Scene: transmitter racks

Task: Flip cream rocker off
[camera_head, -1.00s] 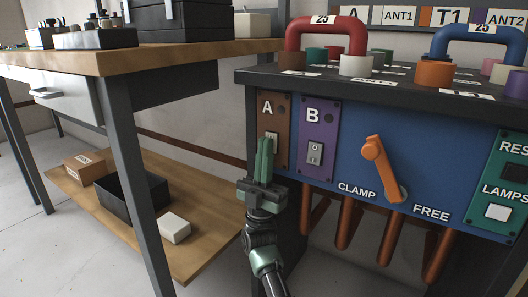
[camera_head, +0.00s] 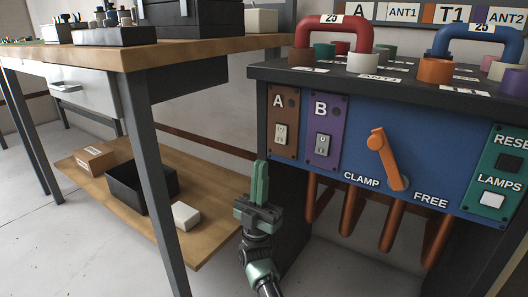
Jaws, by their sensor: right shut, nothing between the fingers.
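The cream rocker (camera_head: 281,134) sits on the brown panel A (camera_head: 283,151) at the left end of the blue console front. It is in full view, but it is too small to tell for sure which way it is tipped. A greyer rocker (camera_head: 323,145) sits on the purple panel B (camera_head: 321,163) to its right. My right gripper (camera_head: 260,165) points upward with its green fingers shut and empty. In the picture its tips are below and left of the cream rocker, apart from it. My left gripper is not in view.
An orange lever (camera_head: 384,155) between CLAMP and FREE stands right of panel B. Copper-coloured pipes (camera_head: 350,215) hang below the console. A wooden workbench (camera_head: 150,50) with a lower shelf (camera_head: 215,215) is on the left. Red (camera_head: 334,22) and blue handles (camera_head: 478,38) rise on the console top.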

